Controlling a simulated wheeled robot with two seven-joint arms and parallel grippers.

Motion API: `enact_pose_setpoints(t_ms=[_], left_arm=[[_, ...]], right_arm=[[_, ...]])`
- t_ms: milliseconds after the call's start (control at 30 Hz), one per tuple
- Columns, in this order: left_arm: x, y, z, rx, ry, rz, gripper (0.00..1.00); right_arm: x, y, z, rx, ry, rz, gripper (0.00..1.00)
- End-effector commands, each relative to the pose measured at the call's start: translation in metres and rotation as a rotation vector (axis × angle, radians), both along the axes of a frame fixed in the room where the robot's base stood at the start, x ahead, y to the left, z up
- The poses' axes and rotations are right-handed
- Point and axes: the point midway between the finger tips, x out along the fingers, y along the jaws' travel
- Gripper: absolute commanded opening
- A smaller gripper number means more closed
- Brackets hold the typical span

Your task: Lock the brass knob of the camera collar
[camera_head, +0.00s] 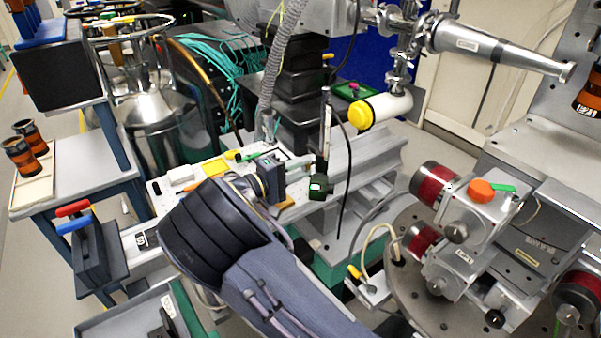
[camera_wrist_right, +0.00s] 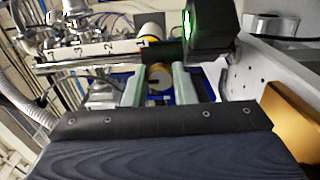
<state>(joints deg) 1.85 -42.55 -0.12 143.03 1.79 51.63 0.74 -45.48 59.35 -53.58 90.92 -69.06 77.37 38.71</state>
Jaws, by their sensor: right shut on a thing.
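My right gripper (camera_head: 298,168) reaches in from the bottom of the head view, its fingers beside an upright scaled post (camera_head: 326,125). In the right wrist view, the two pale fingers of this gripper (camera_wrist_right: 158,80) are shut on the round brass knob (camera_wrist_right: 159,72), one on each side. The knob has a dark slot or mark on its face. In the head view the gripper and post hide the knob. A black box with a green light (camera_head: 318,186) sits low on the post and looms close in the wrist view (camera_wrist_right: 205,28). The collar is hard to make out. My left gripper is not in view.
A white cylinder with a yellow cap (camera_head: 380,110) juts out to the right of the post. A grey hose (camera_head: 275,75) hangs behind the gripper. Motor stages with red bands (camera_head: 435,185) stand at right. A dark cable (camera_head: 346,185) hangs near the post.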

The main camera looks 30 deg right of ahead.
Motion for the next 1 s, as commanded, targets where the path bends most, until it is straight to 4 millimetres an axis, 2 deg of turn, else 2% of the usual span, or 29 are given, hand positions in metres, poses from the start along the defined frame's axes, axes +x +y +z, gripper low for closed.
enact_pose_setpoints(t_ms=[500, 533, 667, 1000], left_arm=[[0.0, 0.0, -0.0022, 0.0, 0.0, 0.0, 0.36], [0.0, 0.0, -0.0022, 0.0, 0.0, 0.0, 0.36], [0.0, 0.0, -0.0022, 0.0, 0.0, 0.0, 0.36], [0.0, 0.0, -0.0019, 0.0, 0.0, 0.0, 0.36]], right_arm=[[-0.0008, 0.0001, -0.0012, 0.004, -0.016, -0.002, 0.01], [-0.0007, 0.0001, -0.0012, 0.004, -0.016, -0.002, 0.28], [-0.0006, 0.0002, -0.0013, 0.004, -0.015, -0.002, 0.45], [-0.0005, 0.0004, -0.0032, 0.008, -0.01, 0.0, 0.46]])
